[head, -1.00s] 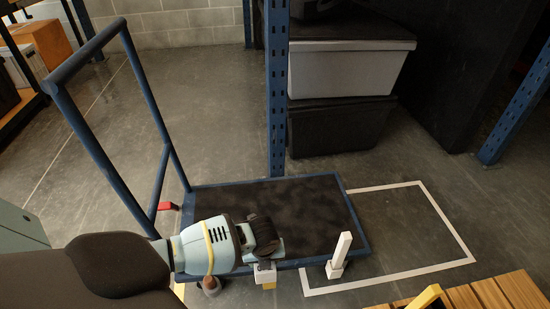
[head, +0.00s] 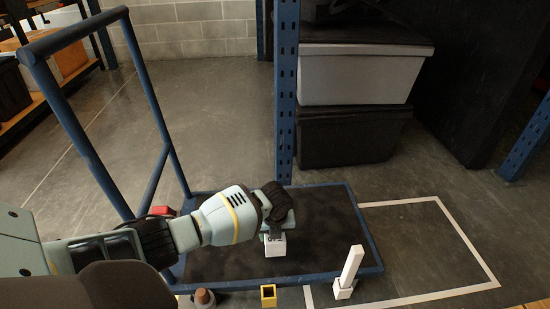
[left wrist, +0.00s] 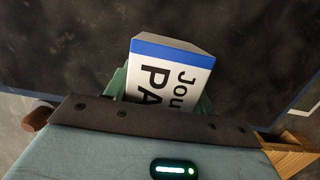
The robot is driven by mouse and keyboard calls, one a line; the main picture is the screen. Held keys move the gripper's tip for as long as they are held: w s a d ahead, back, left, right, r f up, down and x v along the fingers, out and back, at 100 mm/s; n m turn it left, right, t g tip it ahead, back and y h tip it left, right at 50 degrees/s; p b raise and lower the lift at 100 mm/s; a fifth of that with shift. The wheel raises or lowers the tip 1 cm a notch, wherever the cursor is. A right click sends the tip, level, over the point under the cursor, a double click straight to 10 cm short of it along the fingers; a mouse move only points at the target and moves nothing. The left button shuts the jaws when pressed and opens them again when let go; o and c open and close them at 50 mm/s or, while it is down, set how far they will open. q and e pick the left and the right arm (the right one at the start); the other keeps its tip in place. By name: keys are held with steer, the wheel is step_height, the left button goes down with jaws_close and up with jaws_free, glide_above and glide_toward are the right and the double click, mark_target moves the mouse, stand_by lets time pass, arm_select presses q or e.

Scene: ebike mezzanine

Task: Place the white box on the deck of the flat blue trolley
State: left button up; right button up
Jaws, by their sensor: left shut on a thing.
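The white box (head: 275,247) is in my left gripper (head: 274,236), over the dark deck of the flat blue trolley (head: 325,220). I cannot tell whether its underside touches the deck. In the left wrist view the box (left wrist: 168,75) shows a blue stripe and large black letters, with green fingers on both sides of it. The gripper hides part of the box. The trolley's blue push handle (head: 150,90) rises at the left. My right gripper is not in view.
A white upright piece (head: 350,268) and a small yellow block (head: 268,296) stand by the trolley's front edge. A blue rack post (head: 285,100) rises behind the deck. Grey and black bins (head: 365,75) are stacked behind. The deck's right part is clear.

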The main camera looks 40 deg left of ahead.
arm_select(q)
step_height(320, 180, down, 4)
steer(key=shift+w+r+b, duration=0.15)
steer(key=shift+r+b, duration=0.05)
steer(key=shift+b, duration=0.9)
steer(key=shift+f, duration=0.15)
steer(key=o, duration=1.1)
